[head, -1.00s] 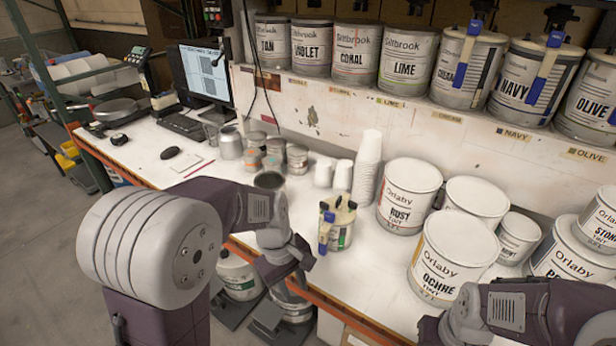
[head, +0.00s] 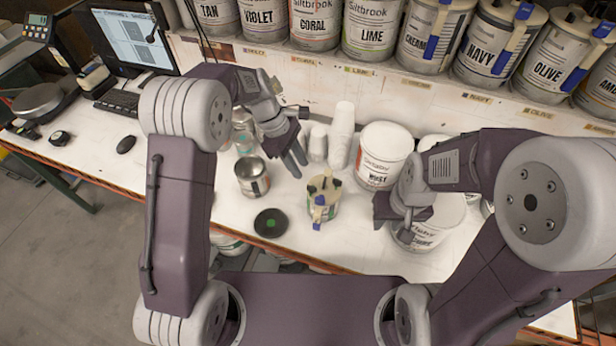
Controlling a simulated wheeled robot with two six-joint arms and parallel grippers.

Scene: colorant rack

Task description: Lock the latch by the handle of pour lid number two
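A small can with a cream pour lid (head: 324,189) stands on the bench, with dark parts on its lid and a blue handle at its front. More pour lids with blue handles sit on the Cream (head: 432,38), Navy (head: 499,42) and Olive (head: 562,57) cans on the shelf. I see no number on any lid. My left gripper (head: 294,160) is empty above the bench, behind and left of the small can, its fingers slightly apart and pointing down.
An open metal can (head: 253,178) and a black disc with a green centre (head: 271,223) lie left of the small can. Stacked white cups (head: 342,135) and a white tub (head: 384,155) stand behind it. A monitor (head: 128,38) and keyboard (head: 117,102) are at the left.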

